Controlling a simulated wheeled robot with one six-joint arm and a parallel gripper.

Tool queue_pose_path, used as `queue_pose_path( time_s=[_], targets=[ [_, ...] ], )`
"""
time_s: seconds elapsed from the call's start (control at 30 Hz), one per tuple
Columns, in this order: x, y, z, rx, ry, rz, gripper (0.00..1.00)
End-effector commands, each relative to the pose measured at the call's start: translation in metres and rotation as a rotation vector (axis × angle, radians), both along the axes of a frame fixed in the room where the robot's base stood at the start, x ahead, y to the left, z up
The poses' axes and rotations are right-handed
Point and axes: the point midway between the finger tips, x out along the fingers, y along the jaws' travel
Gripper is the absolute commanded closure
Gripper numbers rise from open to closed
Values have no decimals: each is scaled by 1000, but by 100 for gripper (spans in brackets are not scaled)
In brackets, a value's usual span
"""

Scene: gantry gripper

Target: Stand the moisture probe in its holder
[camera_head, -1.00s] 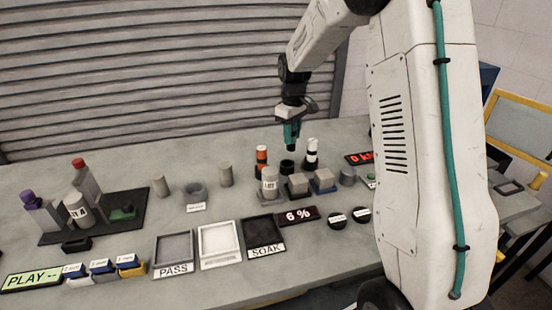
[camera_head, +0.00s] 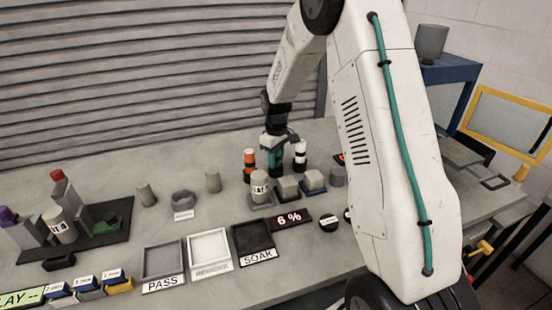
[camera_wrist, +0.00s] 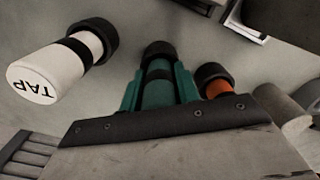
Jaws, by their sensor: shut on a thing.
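My gripper (camera_head: 276,165) points straight down between an orange-and-black cylinder (camera_head: 249,160) and a white-and-black cylinder (camera_head: 300,150). In the wrist view its teal fingers are shut on a dark green cylinder with a black band, the moisture probe (camera_wrist: 158,88). The probe's far end meets a black ring, the holder (camera_wrist: 158,48); I cannot tell how deep the probe sits in it. The probe looks upright. In the head view the gripper and the labelled grey cylinder hide most of the holder.
The white cylinder, marked TAP (camera_wrist: 45,75), stands close on one side, and the orange one (camera_wrist: 216,88) on the other. A LOT cylinder (camera_head: 260,184) and grey blocks (camera_head: 288,187) stand in front. Trays (camera_head: 163,260) and a 6 % display (camera_head: 290,219) lie nearer.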

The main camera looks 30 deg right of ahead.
Motion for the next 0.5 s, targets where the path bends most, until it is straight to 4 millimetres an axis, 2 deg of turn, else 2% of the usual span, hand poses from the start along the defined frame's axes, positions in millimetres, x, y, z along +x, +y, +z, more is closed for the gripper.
queue_pose_path(
  time_s=[0.27, 0.3, 0.33, 0.5],
  targets=[
    [0, 0, -3, 0, 0, 0, 91],
    [0, 0, -2, 0, 0, 0, 57],
    [0, 0, -2, 0, 0, 0, 49],
    [0, 0, -2, 0, 0, 0, 47]
  ],
)
